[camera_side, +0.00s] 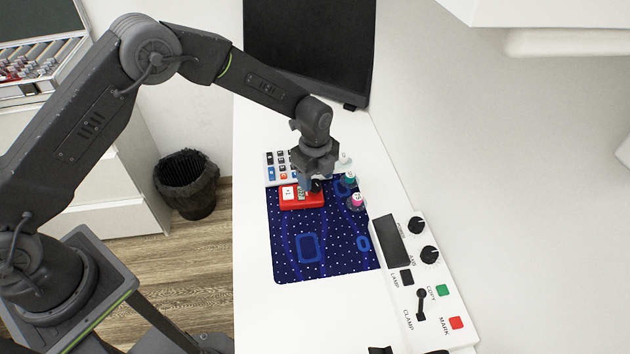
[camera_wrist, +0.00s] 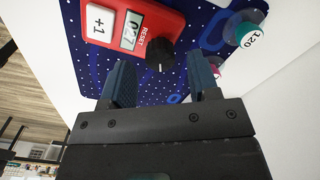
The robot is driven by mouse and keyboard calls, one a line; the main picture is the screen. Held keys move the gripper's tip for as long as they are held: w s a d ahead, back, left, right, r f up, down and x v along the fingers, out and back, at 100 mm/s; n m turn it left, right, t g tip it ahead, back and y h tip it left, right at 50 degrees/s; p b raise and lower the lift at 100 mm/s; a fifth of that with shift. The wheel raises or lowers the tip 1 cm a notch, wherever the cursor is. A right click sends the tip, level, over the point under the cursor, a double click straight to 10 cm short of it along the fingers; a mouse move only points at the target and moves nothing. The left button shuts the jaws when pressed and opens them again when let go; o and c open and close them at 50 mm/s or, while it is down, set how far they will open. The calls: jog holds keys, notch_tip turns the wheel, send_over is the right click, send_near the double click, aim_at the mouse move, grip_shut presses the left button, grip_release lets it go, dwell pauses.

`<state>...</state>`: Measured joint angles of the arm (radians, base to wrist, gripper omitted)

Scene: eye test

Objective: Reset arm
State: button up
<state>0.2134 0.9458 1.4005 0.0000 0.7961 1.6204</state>
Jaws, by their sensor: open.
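My gripper (camera_side: 312,187) is at the end of my arm, low over the red counter box (camera_side: 301,198) on the dark blue mat. In the wrist view my gripper (camera_wrist: 163,78) is open, with its two blue fingers apart and nothing between them. The red counter box (camera_wrist: 172,18) lies beyond the fingertips there, with a white "+1" button, a small display that seems to read 027, and a black knob (camera_wrist: 160,53) marked RESET. The knob appears between the fingers in the picture, apart from both. In the side view my gripper hides part of the box.
Small round-topped items, teal (camera_side: 349,181) and pink (camera_side: 357,200), stand right of the box. A keypad (camera_side: 271,171) lies behind. A white control panel (camera_side: 440,308) with knobs and a lever is at right. The front of the blue mat (camera_side: 340,262) is clear.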

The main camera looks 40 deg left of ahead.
aim_at(301, 197)
jog(key=shift+f, duration=1.4)
jog(key=shift+c, duration=0.2)
jog(key=c, duration=0.8)
